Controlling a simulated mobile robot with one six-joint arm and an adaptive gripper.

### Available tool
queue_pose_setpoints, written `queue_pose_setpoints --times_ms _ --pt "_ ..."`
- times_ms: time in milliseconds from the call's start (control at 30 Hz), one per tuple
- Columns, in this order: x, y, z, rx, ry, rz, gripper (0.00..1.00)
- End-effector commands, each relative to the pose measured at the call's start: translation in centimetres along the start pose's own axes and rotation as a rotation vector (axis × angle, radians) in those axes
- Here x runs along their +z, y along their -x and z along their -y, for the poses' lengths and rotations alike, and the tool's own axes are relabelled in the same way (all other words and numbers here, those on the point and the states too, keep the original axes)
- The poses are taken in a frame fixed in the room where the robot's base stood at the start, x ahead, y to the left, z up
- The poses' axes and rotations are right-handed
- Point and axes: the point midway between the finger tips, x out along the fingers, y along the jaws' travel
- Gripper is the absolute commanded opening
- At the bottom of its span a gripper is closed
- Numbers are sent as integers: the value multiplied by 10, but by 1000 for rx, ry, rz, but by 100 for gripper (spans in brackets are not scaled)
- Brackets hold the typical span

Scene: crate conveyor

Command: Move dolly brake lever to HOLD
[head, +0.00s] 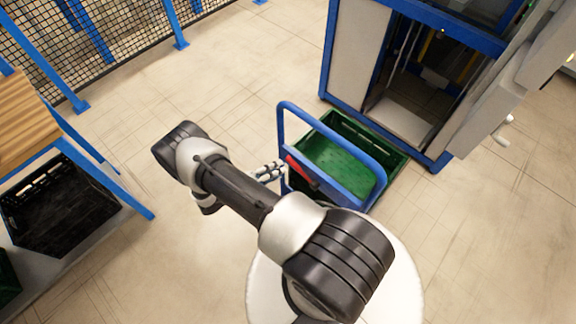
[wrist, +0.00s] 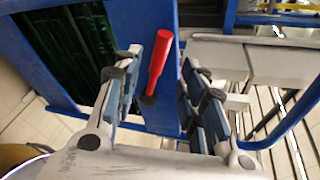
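The dolly is a blue-framed cart with a tall blue handle (head: 343,137), standing in the middle of the head view. Its brake lever is red (head: 301,170), mounted on the handle's side near my gripper (head: 270,172). In the wrist view the red lever (wrist: 159,60) stands upright with a slight lean to the right, in front of a blue post (wrist: 140,20). My gripper (wrist: 168,60) is open, with one finger on each side of the lever. I cannot tell whether either finger touches it. No HOLD marking is readable.
A green crate (head: 398,160) sits on the dolly. A blue-framed cabinet (head: 352,45) stands behind it to the right. A wooden-topped bench (head: 22,115) with a black crate (head: 60,205) below is at left. Floor (head: 200,95) between bench and dolly is clear.

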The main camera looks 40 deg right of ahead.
Motion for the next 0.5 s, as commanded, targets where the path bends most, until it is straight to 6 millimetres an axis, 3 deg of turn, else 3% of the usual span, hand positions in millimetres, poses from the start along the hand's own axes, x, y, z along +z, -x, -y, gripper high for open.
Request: queue_pose_setpoints --times_ms 200,500 --pt "-2 -41 0 -2 0 -4 38" --pt "-1 -62 0 0 0 -1 38"
